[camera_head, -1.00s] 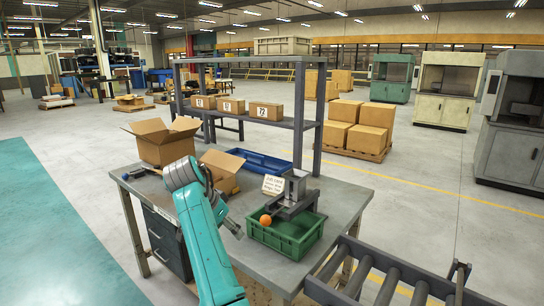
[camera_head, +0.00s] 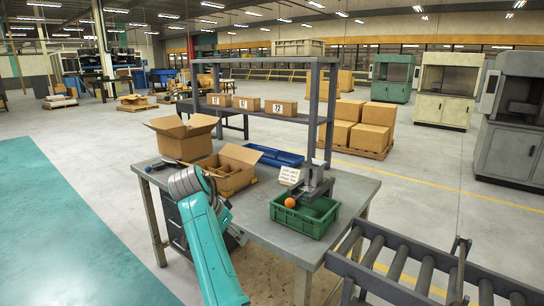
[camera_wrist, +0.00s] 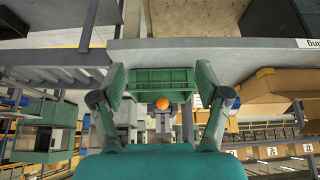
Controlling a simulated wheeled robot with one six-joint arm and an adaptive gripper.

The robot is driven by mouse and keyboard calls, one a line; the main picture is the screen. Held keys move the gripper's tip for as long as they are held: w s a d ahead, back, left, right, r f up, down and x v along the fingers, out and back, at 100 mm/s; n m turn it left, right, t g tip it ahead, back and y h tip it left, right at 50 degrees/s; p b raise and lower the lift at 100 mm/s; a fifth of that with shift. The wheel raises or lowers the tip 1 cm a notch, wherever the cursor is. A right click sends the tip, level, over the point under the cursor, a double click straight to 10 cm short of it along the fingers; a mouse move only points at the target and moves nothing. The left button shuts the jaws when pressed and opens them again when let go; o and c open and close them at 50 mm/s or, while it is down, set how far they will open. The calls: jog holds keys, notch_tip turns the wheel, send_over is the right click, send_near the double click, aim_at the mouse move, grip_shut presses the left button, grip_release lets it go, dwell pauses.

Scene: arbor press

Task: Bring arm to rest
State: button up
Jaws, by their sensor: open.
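My gripper (camera_wrist: 160,88) is open and empty in the wrist view, with its two teal-green fingers spread wide apart. In the head view my teal arm is bent in front of the workbench (camera_head: 345,195), and the gripper is mostly hidden behind it. The arbor press (camera_head: 318,182) is dark grey and stands at the bench's right side. Its orange ball (camera_head: 290,202) shows just above the green bin (camera_head: 305,218). In the wrist view the ball (camera_wrist: 162,104) appears between the fingers, beyond them, with the green bin (camera_wrist: 162,78) above it.
An open carton (camera_head: 185,137), a second open box (camera_head: 228,168), a blue tray (camera_head: 275,155) and a small sign (camera_head: 289,176) are on the bench. A roller conveyor (camera_head: 425,270) stands at front right. The floor at left (camera_head: 60,150) is clear.

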jog(key=s+d+f+n+t, duration=0.1)
jog(key=s+d+f, duration=0.15)
jog(key=f, duration=0.65)
jog(key=s+d+f+n+y, duration=0.1)
jog(key=d+f, duration=0.3)
jog(key=f, duration=0.4)
jog(key=s+d+f+n+t, duration=0.1)
jog(key=d+f, duration=0.2)
jog(key=f, duration=0.6)
jog(key=s+d+f+n+t+y, duration=0.1)
jog(key=s+d+f, duration=0.55)
jog(key=s, duration=0.25)
jog(key=s+d+f+n+t+y, duration=0.1)
jog(key=s+d+f+n, duration=0.1)
jog(key=s+d+f, duration=0.5)
jog(key=s+d+r+n+t+y, duration=0.1)
jog(key=s+d+t, duration=0.1)
jog(key=s, duration=1)
jog(key=s+d+r+t, duration=0.1)
jog(key=s+d+r, duration=0.1)
jog(key=s, duration=1.1)
jog(key=s+d+r+t, duration=0.3)
jog(key=s+r, duration=1.4)
jog(key=r, duration=0.2)
jog(key=shift+r+h, duration=0.15)
jog(key=shift+h, duration=0.15)
